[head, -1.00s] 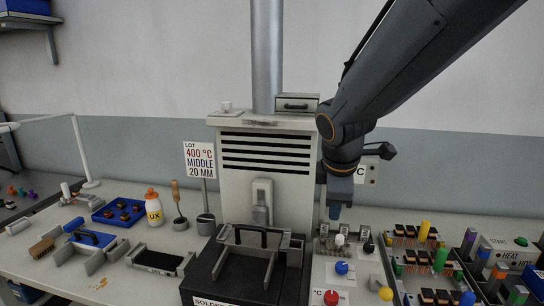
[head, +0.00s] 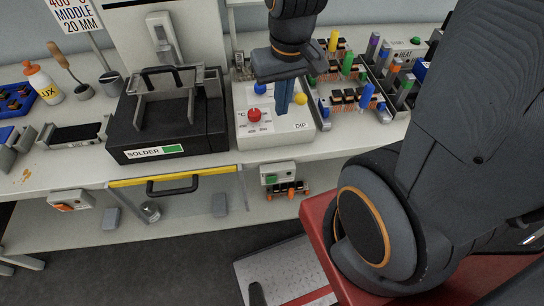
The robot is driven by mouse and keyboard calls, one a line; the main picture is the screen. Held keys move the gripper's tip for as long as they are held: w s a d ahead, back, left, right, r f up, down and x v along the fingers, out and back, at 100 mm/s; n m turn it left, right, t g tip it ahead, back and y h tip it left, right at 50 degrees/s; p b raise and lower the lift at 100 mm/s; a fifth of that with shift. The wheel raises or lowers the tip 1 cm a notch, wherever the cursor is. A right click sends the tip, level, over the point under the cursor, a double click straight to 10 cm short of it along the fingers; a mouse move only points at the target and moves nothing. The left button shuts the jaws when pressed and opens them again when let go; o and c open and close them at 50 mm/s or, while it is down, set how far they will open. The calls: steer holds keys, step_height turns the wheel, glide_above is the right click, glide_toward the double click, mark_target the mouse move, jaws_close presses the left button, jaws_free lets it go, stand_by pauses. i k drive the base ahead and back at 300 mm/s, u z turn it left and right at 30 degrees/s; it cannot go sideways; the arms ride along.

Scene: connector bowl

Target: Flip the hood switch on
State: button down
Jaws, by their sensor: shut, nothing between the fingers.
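The fume hood's pale front (head: 130,22) stands at the upper left of the head view, its top out of frame. A light grey plate with a lever (head: 163,42), which looks like the hood switch, is on that front. I cannot tell whether it is on or off. My gripper (head: 283,110) is shut and empty, its blue fingers pointing down over the white control box (head: 285,138). It is to the right of the plate and well apart from it. I cannot tell whether the fingertips touch the box.
The control box has a red knob (head: 254,115), a blue knob (head: 260,88) and a yellow knob (head: 300,99). A black solder pot (head: 205,145) with a raised handle stands in front of the hood. Racks of parts (head: 345,100) crowd the right. A yellow-edged clear panel (head: 215,172) hangs below the bench.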

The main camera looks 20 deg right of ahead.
mark_target(273, 179)
steer(key=u, duration=0.1)
steer(key=k, duration=1.15)
steer(key=z, duration=0.4)
